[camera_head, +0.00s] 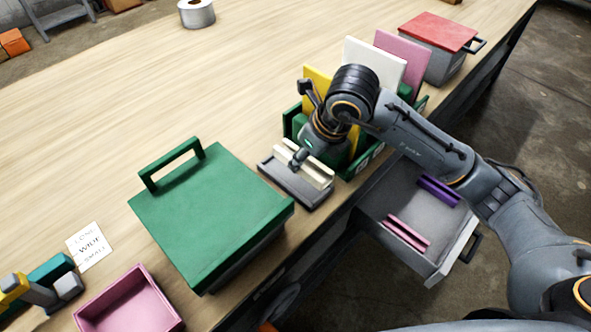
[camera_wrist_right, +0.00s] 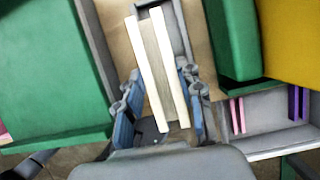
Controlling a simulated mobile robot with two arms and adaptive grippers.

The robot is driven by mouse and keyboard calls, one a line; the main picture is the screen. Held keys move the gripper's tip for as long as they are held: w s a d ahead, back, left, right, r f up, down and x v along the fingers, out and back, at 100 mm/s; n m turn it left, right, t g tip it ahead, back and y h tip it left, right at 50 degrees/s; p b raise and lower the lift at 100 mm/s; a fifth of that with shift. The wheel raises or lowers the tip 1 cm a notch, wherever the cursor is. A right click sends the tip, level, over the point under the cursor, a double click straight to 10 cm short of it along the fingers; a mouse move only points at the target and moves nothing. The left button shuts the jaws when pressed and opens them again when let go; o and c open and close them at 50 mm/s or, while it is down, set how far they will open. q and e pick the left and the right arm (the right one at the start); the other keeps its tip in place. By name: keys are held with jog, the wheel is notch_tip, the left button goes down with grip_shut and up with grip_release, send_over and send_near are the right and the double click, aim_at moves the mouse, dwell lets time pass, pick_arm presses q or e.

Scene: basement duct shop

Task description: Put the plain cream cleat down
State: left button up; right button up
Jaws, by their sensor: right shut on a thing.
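The plain cream cleat (camera_head: 303,163) is a pale channel with two raised edges. My right gripper (camera_head: 300,155) is shut on it from above. In the right wrist view the cleat (camera_wrist_right: 153,65) runs lengthwise between the blue finger pads of the gripper (camera_wrist_right: 160,115). The cleat is over a shallow dark grey tray (camera_head: 290,187) on the bench; the tray's wall also shows in the wrist view (camera_wrist_right: 181,35). I cannot tell whether the cleat touches the tray floor. My left gripper is not in view.
A green lidded box (camera_head: 205,210) stands left of the tray. A green rack (camera_head: 362,160) with upright yellow, white and pink panels stands right of it. Below the bench edge, an open grey drawer (camera_head: 400,215) holds pink and purple cleats. A pink bin (camera_head: 130,300) is at lower left.

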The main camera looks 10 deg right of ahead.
jog(key=w+f, duration=0.1)
jog(key=w+f+b, duration=0.1)
jog(key=f, duration=0.1)
jog(key=shift+w+a+f, duration=0.15)
jog(key=shift+a, duration=0.25)
jog(key=shift+w+a+f+b, duration=0.1)
jog(key=shift+w+f+b, duration=0.2)
jog(key=shift+f+b, duration=0.15)
notch_tip(320, 180, down, 3)
jog(key=shift+w+a+f+b, duration=0.1)
jog(key=shift+w+f+b, duration=0.05)
jog(key=shift+b, duration=0.7)
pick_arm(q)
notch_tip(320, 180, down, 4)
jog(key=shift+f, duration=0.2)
pick_arm(e)
jog(key=o, duration=1.2)
